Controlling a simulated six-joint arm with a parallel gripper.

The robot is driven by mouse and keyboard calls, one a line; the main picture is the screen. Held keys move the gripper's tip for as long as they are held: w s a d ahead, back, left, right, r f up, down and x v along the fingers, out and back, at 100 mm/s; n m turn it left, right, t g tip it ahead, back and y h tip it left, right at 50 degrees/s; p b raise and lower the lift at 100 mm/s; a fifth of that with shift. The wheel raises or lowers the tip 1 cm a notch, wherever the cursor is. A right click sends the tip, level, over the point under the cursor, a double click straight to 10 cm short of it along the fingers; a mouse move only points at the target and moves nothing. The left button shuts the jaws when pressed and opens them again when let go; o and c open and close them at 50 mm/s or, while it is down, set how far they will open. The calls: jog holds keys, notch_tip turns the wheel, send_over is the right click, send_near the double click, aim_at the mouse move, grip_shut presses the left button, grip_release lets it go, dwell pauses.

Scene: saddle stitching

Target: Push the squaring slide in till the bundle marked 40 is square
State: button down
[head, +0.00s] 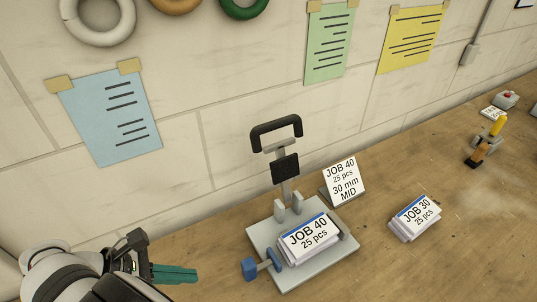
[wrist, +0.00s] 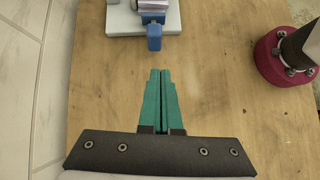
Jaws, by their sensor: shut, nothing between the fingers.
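The bundle marked JOB 40 (head: 309,238) lies on the grey base plate (head: 291,278) of the stitching stand. In the head view its sheets look somewhat uneven at the edges. The squaring slide, with its blue knob (head: 249,267) and blue pusher, is at the plate's left front, close beside the bundle. The blue knob also shows in the wrist view (wrist: 154,37). My gripper (head: 194,273) is left of the knob, apart from it. Its green fingers are shut and empty in the wrist view (wrist: 160,72), pointing at the knob with bare table between.
A JOB 40 card (head: 343,180) stands behind the plate. A JOB 30 bundle (head: 415,217) lies to the right. A dark red round object (wrist: 285,55) is right in the wrist view. The table between fingers and knob is clear.

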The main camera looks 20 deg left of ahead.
aim_at(253, 260)
jog(key=shift+n+t, duration=0.4)
jog(key=shift+n, duration=0.3)
jog(key=x, duration=1.1)
jog(key=shift+w+a+f, duration=0.15)
jog(key=shift+f, duration=0.1)
jog(key=shift+w+d, duration=0.25)
jog(key=shift+w, duration=0.05)
jog(key=w+d, duration=0.4)
jog(key=shift+d, duration=0.1)
